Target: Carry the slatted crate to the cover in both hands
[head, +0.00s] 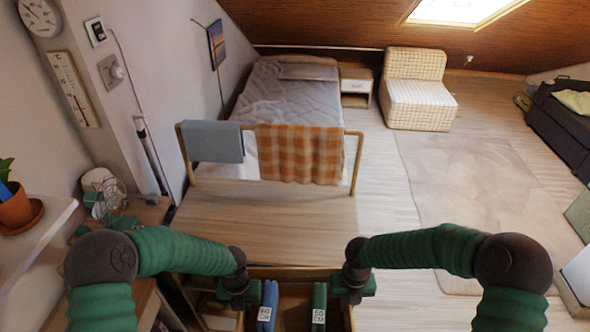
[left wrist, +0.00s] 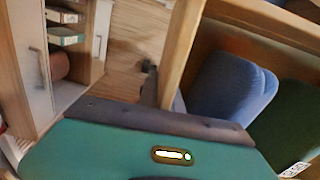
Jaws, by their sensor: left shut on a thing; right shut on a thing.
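The slatted crate (head: 292,271) is a wooden box at the bottom centre of the head view, close in front of me. Inside it stand a blue item (head: 268,303) and a dark green item (head: 319,303), both with white labels. My left gripper (head: 240,292) is shut on the crate's left side, and my right gripper (head: 350,288) is shut on its right side. The left wrist view shows the crate's wooden edge (left wrist: 178,62); the fingertips are hidden there. The crate's lower part is out of view.
A wooden surface (head: 262,218) lies between the crate and the bed rail, which carries a blue-grey cloth (head: 213,142) and an orange checked blanket (head: 300,152). A shelf with a plant (head: 14,206) and a cluttered side table stand left. Open floor (head: 385,215) lies right of the bed.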

